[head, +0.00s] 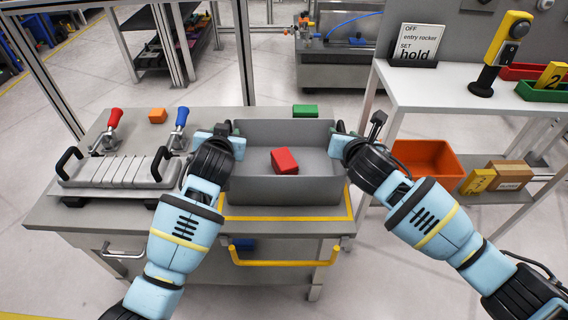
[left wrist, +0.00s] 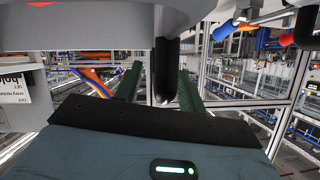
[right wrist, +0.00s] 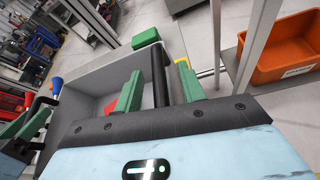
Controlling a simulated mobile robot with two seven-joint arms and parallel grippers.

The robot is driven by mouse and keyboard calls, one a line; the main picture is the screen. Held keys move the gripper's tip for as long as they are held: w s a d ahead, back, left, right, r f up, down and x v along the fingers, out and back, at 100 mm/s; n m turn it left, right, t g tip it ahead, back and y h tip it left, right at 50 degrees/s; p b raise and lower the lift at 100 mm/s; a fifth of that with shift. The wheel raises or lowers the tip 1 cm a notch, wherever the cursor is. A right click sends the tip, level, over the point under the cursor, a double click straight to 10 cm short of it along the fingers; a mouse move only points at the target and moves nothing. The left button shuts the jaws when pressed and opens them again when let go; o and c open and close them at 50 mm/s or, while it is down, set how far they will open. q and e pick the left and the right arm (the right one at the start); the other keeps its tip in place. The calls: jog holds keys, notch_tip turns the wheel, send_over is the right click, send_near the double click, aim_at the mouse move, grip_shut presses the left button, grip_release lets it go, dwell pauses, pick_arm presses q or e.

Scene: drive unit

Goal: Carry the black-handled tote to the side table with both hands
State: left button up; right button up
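The grey tote (head: 290,194) stands on the workbench (head: 60,210) with a red block (head: 285,161) inside. My left gripper (head: 222,131) is at the tote's left end. In the left wrist view its green fingers stand apart, with the black handle (left wrist: 166,70) between them and a gap on one side. My right gripper (head: 345,136) is at the right end. In the right wrist view its green fingers stand apart on either side of the other black handle (right wrist: 160,80), with small gaps. A white-topped table (head: 430,88) stands at the right, likely the side table.
A ribbed grey fixture (head: 112,172) with black handles and red and blue clamps is left of the tote. The white table bears a sign (head: 414,45), a yellow device (head: 503,50) and bins.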

pick_arm(q)
grip_shut()
pick_arm(e)
grip_shut()
dwell(1.1)
pick_arm(q)
jog(key=shift+r, duration=0.3)
pick_arm(e)
jog(key=shift+r, duration=0.2)
